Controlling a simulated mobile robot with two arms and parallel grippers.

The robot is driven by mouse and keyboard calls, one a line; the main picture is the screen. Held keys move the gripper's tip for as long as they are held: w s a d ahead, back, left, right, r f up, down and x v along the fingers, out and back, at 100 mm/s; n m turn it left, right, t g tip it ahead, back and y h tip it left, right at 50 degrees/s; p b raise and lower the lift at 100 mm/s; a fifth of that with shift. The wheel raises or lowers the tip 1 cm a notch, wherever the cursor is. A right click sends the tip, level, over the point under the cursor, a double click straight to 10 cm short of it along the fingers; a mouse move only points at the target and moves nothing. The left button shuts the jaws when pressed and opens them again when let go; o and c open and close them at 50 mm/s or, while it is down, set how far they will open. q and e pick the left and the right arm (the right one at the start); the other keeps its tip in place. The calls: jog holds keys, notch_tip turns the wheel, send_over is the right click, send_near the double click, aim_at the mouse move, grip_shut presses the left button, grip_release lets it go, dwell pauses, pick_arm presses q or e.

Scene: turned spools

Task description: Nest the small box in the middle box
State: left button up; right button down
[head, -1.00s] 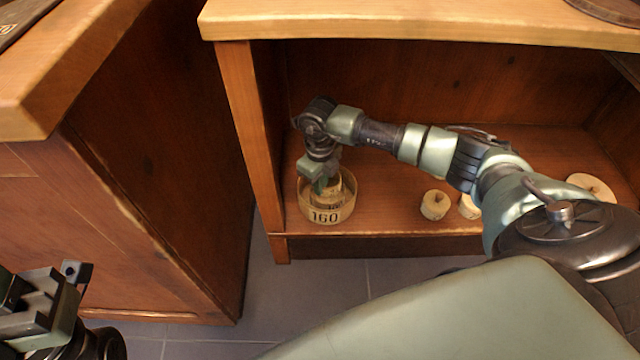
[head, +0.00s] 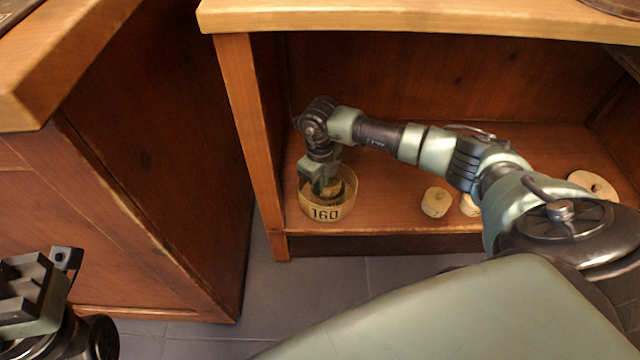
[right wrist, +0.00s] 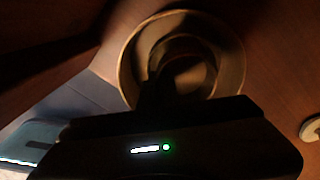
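A round, pale wooden box marked 160 (head: 325,213) stands upright on the cabinet's lower shelf, near its left end. It is the wider of two boxes and takes the place of the middle box. The small box (head: 337,197), round and pale, is inside its rim, partly hidden by my gripper. In the right wrist view the small box (right wrist: 208,68) shows as a ring inside the wider box's ring (right wrist: 236,52). My right gripper (head: 327,190) points down, shut on the small box's wall; its fingertips are dark. My left gripper (head: 68,258) is at the lower left, partly cut off.
Turned spools (head: 436,202) stand on the shelf (head: 390,205) to the right, and a pale disc with a hole (head: 593,185) lies further right. The left cabinet post (head: 250,140) is close beside the boxes. The countertop (head: 420,18) overhangs above.

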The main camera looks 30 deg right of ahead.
jog(key=shift+f, duration=0.15)
jog(key=c, duration=1.6)
grip_release()
jog(key=o, duration=0.4)
jog(key=shift+r, duration=0.25)
